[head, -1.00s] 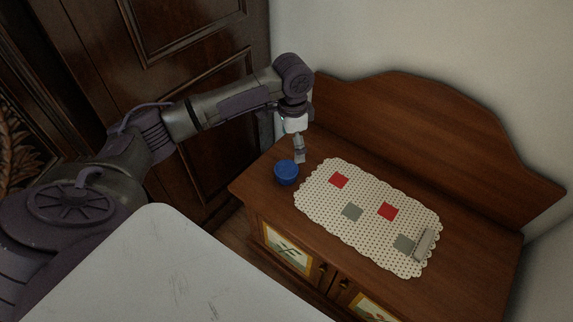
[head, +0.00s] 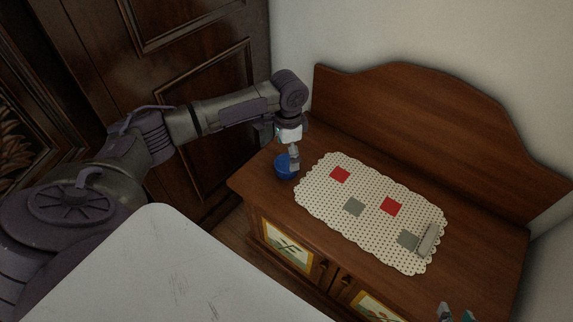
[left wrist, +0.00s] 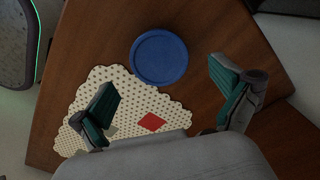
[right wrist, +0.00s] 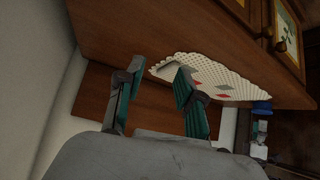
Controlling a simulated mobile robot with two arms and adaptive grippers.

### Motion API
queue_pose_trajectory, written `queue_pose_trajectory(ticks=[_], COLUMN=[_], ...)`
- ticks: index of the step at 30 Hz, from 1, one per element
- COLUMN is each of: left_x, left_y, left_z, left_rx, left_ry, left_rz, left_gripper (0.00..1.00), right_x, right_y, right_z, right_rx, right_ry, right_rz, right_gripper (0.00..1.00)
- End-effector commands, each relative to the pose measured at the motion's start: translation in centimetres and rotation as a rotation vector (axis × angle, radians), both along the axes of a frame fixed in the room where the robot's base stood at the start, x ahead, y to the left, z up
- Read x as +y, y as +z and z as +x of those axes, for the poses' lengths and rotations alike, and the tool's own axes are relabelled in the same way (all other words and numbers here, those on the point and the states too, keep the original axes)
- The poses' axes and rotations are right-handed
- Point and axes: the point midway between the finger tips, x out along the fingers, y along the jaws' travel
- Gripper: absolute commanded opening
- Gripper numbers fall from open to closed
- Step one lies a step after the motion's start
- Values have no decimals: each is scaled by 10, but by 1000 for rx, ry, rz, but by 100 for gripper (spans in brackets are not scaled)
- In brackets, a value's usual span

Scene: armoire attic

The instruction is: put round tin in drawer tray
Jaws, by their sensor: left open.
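The round tin (head: 284,172) is blue and stands on the left end of the wooden cabinet top. The left wrist view shows its round blue top (left wrist: 159,57), beyond and between my fingers. My left gripper (head: 294,160) is open at the tin, its fingers partly covering it in the head view; I cannot tell whether they touch. My right gripper (head: 456,314) shows only its tips at the bottom right. In the right wrist view its fingers (right wrist: 152,85) stand apart with nothing between them. I cannot make out a drawer tray in any view.
A dotted scalloped cloth (head: 330,200) with red and grey squares lies right of the tin. A small grey bar-shaped object (head: 428,240) lies at its right end. The cabinet's raised wooden back (head: 420,110) stands behind. Below are painted doors (head: 287,247).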

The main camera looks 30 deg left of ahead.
Motion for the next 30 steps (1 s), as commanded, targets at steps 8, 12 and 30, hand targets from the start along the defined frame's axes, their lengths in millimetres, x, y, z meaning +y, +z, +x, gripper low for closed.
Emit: queue_pose_trajectory(ticks=[8,12,30], left_x=[3,3,3], left_y=[-28,-41,-48], left_z=[-3,-3,-3], left_rx=[2,2,1], left_ry=[1,0,0], left_rz=[1,2,1], left_gripper=[100,100,73], right_x=[17,24,28], right_y=[34,56,75], right_z=[41,55,63], right_rx=[-289,-429,-531], right_ry=[22,30,37], right_rz=[66,98,123], right_gripper=[37,37,37])
